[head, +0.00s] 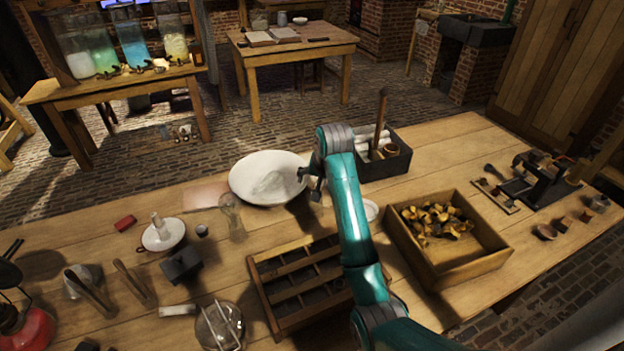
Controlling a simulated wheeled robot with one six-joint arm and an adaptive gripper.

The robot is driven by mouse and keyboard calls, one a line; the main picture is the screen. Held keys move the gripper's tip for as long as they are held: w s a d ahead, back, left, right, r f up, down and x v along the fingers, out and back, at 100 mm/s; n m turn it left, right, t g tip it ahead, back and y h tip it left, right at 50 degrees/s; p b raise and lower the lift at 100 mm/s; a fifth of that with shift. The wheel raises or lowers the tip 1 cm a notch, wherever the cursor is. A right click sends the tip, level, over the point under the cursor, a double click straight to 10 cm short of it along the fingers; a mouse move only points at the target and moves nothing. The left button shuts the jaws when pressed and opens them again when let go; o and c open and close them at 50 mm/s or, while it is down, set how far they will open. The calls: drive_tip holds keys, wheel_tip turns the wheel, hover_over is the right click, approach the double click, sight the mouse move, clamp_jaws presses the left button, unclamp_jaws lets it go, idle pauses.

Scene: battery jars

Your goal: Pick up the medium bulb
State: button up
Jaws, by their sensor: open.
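A clear glass bulb-like object (231,213) stands on the workbench, just in front of the white plate, left of centre. It is faint and see-through, and I cannot tell its size class for certain. No other bulb is clear to me. My gripper (308,185) is open and empty at the end of my teal arm. It is above the bench by the plate's right edge, to the right of the glass object and apart from it.
The wide white plate (240,187) holds a pale heap. A slotted wooden tray (262,290), a wooden box of brass pieces (487,262) and a dark box of rolls (400,165) surround my arm. A candle holder (162,236) and black block (181,264) stand left.

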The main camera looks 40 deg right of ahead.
drive_tip(key=shift+w+f, duration=0.1)
drive_tip(key=shift+f, duration=0.1)
drive_tip(key=c, duration=1.1)
drive_tip(key=shift+o, duration=0.2)
